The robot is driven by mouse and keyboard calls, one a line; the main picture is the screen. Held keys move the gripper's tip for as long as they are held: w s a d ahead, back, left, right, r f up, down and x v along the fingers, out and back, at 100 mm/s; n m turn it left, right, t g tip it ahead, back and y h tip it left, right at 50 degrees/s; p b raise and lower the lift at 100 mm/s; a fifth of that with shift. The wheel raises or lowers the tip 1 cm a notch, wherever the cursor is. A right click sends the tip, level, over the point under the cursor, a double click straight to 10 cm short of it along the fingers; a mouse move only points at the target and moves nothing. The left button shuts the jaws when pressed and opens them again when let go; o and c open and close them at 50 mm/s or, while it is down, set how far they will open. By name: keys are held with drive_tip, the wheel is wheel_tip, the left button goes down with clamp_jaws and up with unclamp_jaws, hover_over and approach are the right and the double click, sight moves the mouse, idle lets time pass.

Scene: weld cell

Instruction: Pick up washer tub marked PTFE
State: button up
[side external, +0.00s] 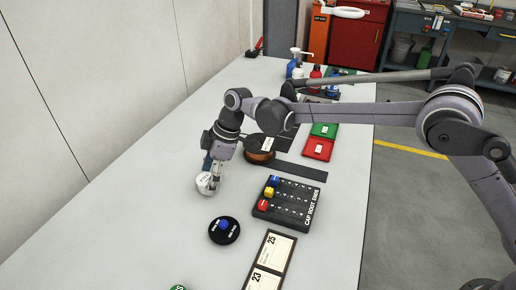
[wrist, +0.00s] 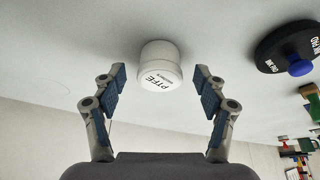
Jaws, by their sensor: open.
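The washer tub marked PTFE (wrist: 160,62) is a small white round tub with black lettering on its lid. It stands on the grey table in the wrist view. It also shows in the side external view (side external: 204,184), partly covered by my gripper. My gripper (wrist: 160,88) is open, with one blue-padded finger on each side of the tub's line. The tub lies ahead of the fingertips, centred between them, and no finger appears to touch it. In the side external view my gripper (side external: 215,183) is low over the table at the tub.
A round black pad (side external: 224,231) with a blue knob stands nearby; it shows at right in the wrist view (wrist: 287,45). A black rack (side external: 288,203) with coloured caps, red and green trays (side external: 319,148) and label cards (side external: 270,262) lie to the right. The table left of the tub is clear.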

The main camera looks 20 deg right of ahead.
drive_tip(key=shift+a+f, duration=0.2)
drive_tip(key=shift+f, duration=0.35)
drive_tip(key=c, duration=1.2)
drive_tip(key=shift+r, duration=0.15)
